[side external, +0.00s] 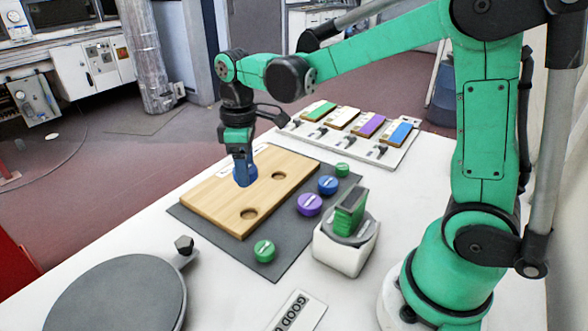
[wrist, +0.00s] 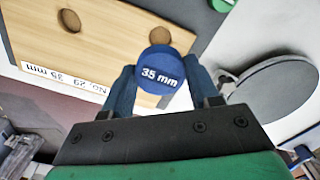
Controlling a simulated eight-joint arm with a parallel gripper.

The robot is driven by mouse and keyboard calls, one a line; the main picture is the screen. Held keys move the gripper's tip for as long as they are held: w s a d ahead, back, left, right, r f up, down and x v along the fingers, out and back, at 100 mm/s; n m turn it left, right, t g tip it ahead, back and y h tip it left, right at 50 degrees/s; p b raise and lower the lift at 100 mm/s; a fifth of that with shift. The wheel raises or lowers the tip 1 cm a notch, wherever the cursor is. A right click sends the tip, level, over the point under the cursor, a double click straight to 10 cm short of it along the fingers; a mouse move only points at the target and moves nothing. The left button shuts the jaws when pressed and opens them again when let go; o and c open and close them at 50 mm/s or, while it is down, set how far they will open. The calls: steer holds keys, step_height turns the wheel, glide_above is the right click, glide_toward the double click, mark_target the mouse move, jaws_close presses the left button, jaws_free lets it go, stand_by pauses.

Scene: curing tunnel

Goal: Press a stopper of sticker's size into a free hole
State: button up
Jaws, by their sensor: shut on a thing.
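My gripper (side external: 244,158) is shut on a blue stopper (wrist: 160,75) whose top reads "35 mm". In the side view this stopper (side external: 245,177) is over the far-left part of the wooden board (side external: 215,193); I cannot tell whether it touches the board. The board shows two open holes, a nearer one (side external: 249,213) and a farther one (side external: 279,176). What lies under the stopper is hidden. The white sticker (wrist: 65,79) on the board's edge reads "No. 29" and "35 mm", upside down in the wrist view.
On the dark mat (side external: 285,252) stand a near green stopper (side external: 264,250), a purple one (side external: 309,204), another blue one (side external: 327,185) and a far green one (side external: 342,170). A white stand (side external: 340,250) holds a green block. A grey disc (side external: 115,300) lies front left.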

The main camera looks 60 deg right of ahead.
steer(key=shift+w+f, duration=0.2)
steer(key=shift+f, duration=0.45)
glide_above(250, 218)
steer(key=shift+f, duration=3.05)
steer(key=shift+f, duration=0.75)
steer(key=o, duration=1.5)
steer(key=shift+c, duration=0.2)
steer(key=shift+r, duration=0.1)
steer(key=shift+r, duration=3.45)
